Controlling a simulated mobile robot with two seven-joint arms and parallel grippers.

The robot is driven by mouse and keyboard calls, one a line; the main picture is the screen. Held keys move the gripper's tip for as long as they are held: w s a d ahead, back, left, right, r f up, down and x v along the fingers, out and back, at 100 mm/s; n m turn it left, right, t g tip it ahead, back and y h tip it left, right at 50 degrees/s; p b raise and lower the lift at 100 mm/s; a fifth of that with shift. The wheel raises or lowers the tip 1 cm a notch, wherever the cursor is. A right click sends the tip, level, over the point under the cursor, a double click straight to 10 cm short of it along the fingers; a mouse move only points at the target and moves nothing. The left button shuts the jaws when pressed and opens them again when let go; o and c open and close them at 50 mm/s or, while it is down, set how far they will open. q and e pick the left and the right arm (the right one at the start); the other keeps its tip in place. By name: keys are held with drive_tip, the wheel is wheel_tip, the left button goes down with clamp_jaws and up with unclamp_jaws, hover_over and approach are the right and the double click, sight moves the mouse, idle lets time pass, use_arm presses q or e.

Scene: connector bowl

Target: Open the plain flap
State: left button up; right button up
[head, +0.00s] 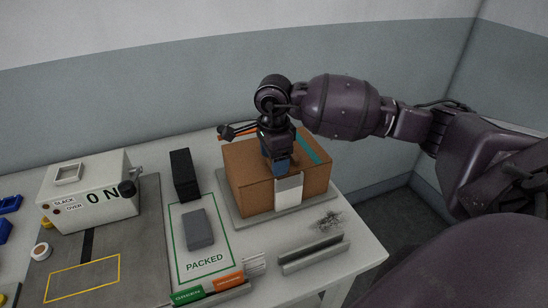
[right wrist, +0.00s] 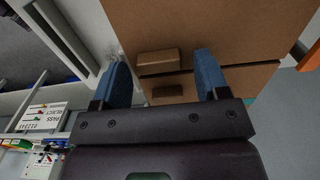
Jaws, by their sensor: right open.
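A brown cardboard box (head: 246,190) stands on a grey mat on the table. A teal strip (head: 314,148) runs along the right part of its top, and a pale label (head: 289,194) is on its front. My right gripper (head: 279,163) points down at the box top, its blue fingers open and partly hiding that top. In the right wrist view, the fingers (right wrist: 163,62) spread either side of a small brown tab (right wrist: 158,64) on the cardboard, with a second tab (right wrist: 167,91) beyond a seam. I cannot tell whether they touch it. My left gripper is out of view.
A switch box (head: 90,195) stands farther left. A grey channel (head: 314,254) lies in front of the box. A wall (head: 120,115) is behind the table.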

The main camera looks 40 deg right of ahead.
drive_tip(key=shift+f, duration=0.15)
clamp_jaws()
idle(0.4)
drive_tip(key=shift+r, duration=0.2)
